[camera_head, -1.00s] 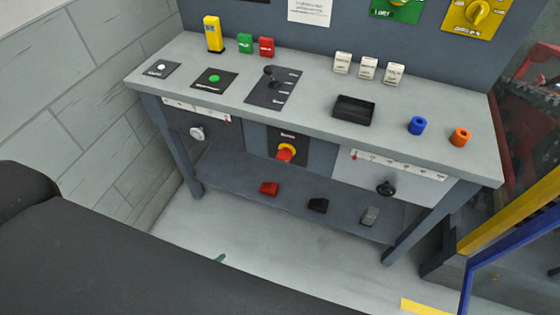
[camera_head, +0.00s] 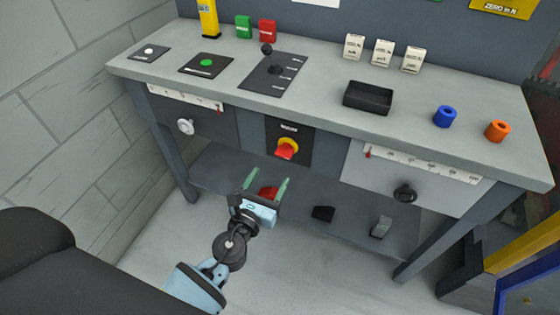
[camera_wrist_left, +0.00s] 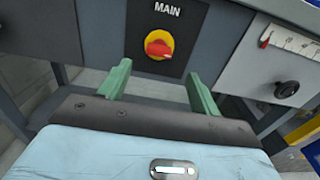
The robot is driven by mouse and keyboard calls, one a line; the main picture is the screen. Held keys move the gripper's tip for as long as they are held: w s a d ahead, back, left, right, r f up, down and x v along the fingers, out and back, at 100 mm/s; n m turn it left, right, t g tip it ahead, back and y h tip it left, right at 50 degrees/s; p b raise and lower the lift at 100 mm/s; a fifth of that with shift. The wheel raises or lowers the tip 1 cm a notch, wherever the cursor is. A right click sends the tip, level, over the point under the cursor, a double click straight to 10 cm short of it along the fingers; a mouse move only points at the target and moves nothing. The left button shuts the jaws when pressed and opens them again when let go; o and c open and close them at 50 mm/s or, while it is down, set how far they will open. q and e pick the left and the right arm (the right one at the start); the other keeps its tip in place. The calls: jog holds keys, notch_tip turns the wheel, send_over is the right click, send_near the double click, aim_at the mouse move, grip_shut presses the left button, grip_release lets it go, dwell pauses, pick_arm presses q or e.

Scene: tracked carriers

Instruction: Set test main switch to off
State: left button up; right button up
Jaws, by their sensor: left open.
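The main switch (camera_head: 287,148) is a red rotary handle on a yellow round plate. It is set in a dark panel on the bench front, below the table top. In the left wrist view the switch (camera_wrist_left: 158,47) sits under the word MAIN, its red handle lying roughly sideways, slightly tilted. My left gripper (camera_head: 266,186) is below and a little left of the switch, apart from it. Its two green fingers (camera_wrist_left: 160,85) are spread open and empty, with the switch showing beyond and between them. My right gripper is not seen.
The bench top (camera_head: 330,75) bears a lever panel (camera_head: 270,84), a black tray (camera_head: 368,98) and blue and orange cylinders. Knobs (camera_head: 186,127) and (camera_head: 404,194) flank the switch panel. A lower shelf holds a red block (camera_head: 268,192), black block (camera_head: 323,213) and grey block (camera_head: 381,227).

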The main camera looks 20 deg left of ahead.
aim_at(282, 156)
pick_arm(q)
jog(key=shift+w+d+b, duration=0.1)
jog(key=shift+w+b, duration=0.2)
jog(key=shift+w, duration=3.55)
jog(key=shift+c, duration=0.2)
jog(key=c, duration=0.9)
